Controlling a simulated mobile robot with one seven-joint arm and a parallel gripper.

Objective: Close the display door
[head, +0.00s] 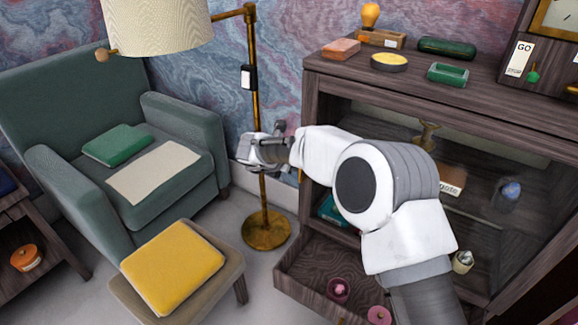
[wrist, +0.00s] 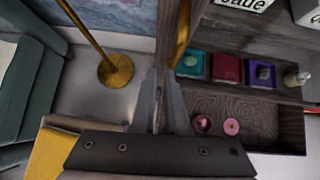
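The dark wooden display cabinet (head: 330,90) stands at the right in the head view. A slanting wooden frame edge (head: 530,275) at lower right looks like part of an open glazed door, but I cannot be sure. My gripper (head: 262,150) is just left of the cabinet's front, in front of the wall. In the wrist view, a narrow wooden upright (wrist: 168,45) with a brass strip (wrist: 183,32) shows between and beyond the fingertips of my gripper (wrist: 162,82). I cannot tell whether the fingers touch it. My arm hides much of the cabinet front.
An open drawer (head: 300,270) with pink round items juts out below. A brass floor lamp (head: 265,228) stands close left of the cabinet. A green armchair (head: 60,200) and a stool with a yellow cushion (head: 172,268) are farther left. Small items sit on the cabinet top.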

